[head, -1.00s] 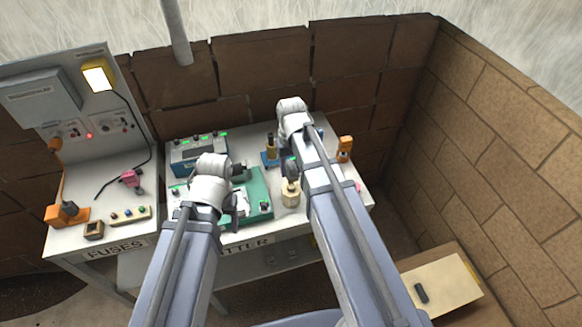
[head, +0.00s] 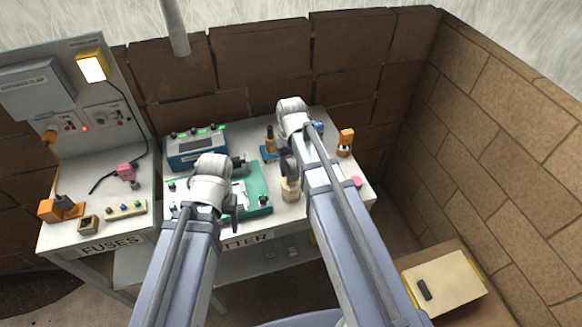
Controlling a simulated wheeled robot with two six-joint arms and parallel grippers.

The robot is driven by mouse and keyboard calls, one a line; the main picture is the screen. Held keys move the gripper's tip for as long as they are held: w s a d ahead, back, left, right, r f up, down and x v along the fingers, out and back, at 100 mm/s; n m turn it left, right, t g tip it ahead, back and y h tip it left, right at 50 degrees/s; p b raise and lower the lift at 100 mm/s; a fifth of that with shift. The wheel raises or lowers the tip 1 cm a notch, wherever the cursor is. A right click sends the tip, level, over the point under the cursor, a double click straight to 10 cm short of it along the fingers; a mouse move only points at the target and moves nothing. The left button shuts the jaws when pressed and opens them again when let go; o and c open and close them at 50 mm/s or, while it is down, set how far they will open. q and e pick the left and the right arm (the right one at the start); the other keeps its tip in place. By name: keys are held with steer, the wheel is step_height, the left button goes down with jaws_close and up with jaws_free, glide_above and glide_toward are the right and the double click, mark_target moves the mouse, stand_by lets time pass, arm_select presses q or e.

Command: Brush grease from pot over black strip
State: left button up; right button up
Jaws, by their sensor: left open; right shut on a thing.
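A cream, round pot (head: 290,190) stands on the bench right of a green board (head: 257,182). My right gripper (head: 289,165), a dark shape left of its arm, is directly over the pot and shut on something. The held thing is too small and hidden to make out; I cannot tell whether it touches the pot. My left gripper (head: 235,206) is open over the green board, and its arm covers the board's left part. I cannot pick out the black strip for certain; a dark piece (head: 424,289) lies on a cream-topped box at lower right.
A blue instrument box (head: 196,147) with green lights stands behind the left arm. The fuses bench (head: 75,222) is at left. Brick walls close off the back and right.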

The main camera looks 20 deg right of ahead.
mark_target(291, 164)
steer(key=shift+f+b, duration=0.55)
stand_by(1.4)
steer(key=shift+r, duration=0.1)
step_height(291, 164, up, 7)
steer(key=p, duration=0.7)
stand_by(0.7)
